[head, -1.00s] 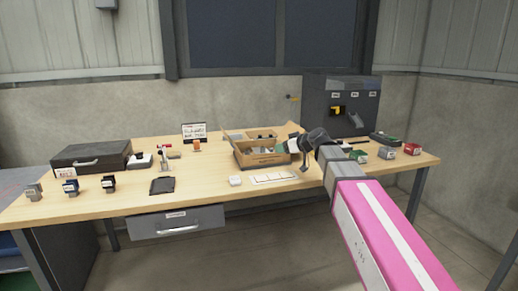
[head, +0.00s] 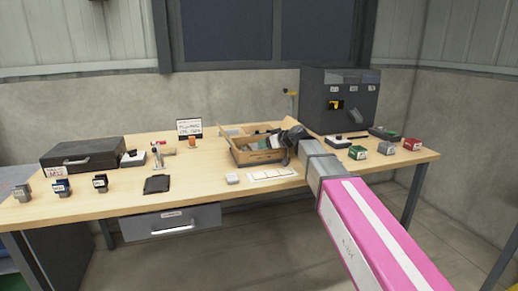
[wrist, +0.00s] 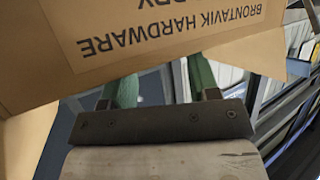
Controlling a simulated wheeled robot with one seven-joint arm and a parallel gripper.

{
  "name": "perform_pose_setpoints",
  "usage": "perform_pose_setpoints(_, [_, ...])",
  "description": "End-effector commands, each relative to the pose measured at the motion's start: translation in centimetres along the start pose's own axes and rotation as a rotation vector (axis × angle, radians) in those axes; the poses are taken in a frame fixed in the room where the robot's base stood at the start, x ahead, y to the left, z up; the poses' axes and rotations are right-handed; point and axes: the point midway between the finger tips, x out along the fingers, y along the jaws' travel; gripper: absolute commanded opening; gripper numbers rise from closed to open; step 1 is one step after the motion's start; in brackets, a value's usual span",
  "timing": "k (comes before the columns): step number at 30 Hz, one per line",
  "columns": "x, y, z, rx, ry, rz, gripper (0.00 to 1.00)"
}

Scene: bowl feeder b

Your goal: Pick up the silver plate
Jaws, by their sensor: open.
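An open cardboard box (head: 258,157) stands at the middle of the workbench with several small mixed pieces inside. I cannot pick out the silver plate for certain; the pieces in the box are too small and partly hidden by my arm. My gripper (head: 284,138) is at the right side of the box, in front of part of its contents. In the wrist view the box's labelled cardboard wall (wrist: 165,35) fills the top. My gripper (wrist: 162,82) shows there with its two green fingers apart. A pale patch shows between them, and I cannot tell what it is.
The workbench (head: 205,190) has a black case (head: 82,152) at the left and a grey machine (head: 338,98) at the back right. Small coloured boxes, including a red one (head: 412,144), stand at the right. White cards (head: 271,174) lie in front of the box.

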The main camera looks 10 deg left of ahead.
Motion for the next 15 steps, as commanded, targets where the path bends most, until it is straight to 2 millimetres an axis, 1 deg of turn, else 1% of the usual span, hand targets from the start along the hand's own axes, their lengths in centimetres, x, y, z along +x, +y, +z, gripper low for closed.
perform_pose_setpoints(1, [1.0, 0.1, -0.1, 0.000, -0.001, -0.002, 0.55])
perform_pose_setpoints(3, [2.1, 0.1, -0.2, 0.000, -0.001, -0.002, 0.55])
perform_pose_setpoints(6, [3.2, 0.1, -0.2, 0.000, 0.000, 0.000, 0.55])
perform_pose_setpoints(9, [3.5, 0.1, -0.1, 0.000, 0.000, 0.000, 0.55])
perform_pose_setpoints(14, [3.5, 0.0, -0.1, 0.000, 0.000, 0.000, 0.55])
perform_pose_setpoints(15, [3.5, 0.0, -0.1, 0.000, 0.000, 0.000, 0.46])
